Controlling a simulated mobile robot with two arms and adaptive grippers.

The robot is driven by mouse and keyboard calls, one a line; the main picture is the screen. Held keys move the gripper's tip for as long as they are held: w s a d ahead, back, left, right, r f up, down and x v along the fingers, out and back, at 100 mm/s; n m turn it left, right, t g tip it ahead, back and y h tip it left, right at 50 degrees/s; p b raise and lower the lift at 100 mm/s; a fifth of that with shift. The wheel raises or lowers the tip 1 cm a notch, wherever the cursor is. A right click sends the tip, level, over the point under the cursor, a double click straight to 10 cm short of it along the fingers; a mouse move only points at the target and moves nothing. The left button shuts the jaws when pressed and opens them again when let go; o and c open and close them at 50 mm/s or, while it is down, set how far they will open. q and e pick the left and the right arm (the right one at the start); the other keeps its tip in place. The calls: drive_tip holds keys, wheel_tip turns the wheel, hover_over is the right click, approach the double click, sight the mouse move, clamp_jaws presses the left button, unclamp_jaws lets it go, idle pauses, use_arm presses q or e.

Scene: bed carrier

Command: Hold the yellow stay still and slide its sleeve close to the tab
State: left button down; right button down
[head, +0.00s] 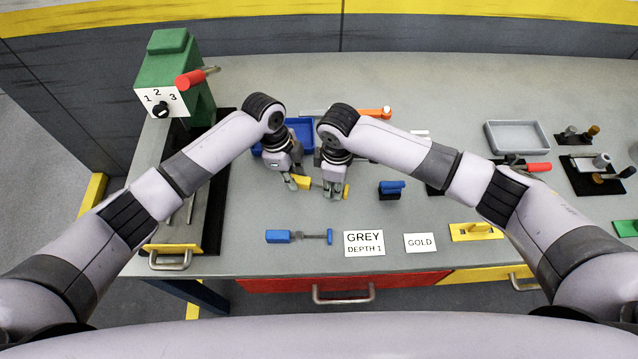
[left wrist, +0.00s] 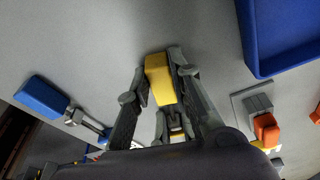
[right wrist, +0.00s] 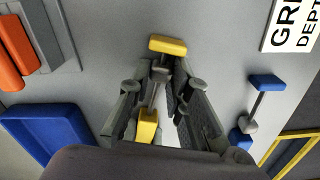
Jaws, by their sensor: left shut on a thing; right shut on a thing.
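The yellow stay lies between my two grippers, with a thick yellow block (head: 302,182) at its left end and a flat yellow tab (head: 346,191) at its right end. My left gripper (head: 291,184) is shut on the block (left wrist: 158,80), which shows between its fingers in the left wrist view. My right gripper (head: 333,191) is shut around the grey sleeve (right wrist: 160,73), just beside the tab (right wrist: 168,45). The fingers partly hide the sleeve, so I cannot tell whether it touches the tab. A thin rod runs back toward the block (right wrist: 147,126).
A blue stay (head: 278,236) lies in front, near GREY and GOLD labels. A blue tray (head: 301,130) stands behind my grippers. A blue block (head: 391,187) sits to the right, and a green machine (head: 175,75) at the back left. The bench between holds clear room.

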drive_tip(key=shift+d, duration=0.2)
drive_tip(key=shift+s+d+f, duration=0.1)
drive_tip(key=shift+s+d, duration=0.1)
drive_tip(key=shift+d, duration=0.7)
drive_tip(key=c, duration=0.8)
unclamp_jaws()
drive_tip(key=shift+s+f, duration=0.1)
drive_tip(key=shift+a+r, duration=0.15)
drive_tip(key=shift+r, duration=1.45)
drive_tip(key=shift+a+r, duration=0.1)
drive_tip(key=shift+r, duration=1.5)
drive_tip(key=shift+c, duration=0.2)
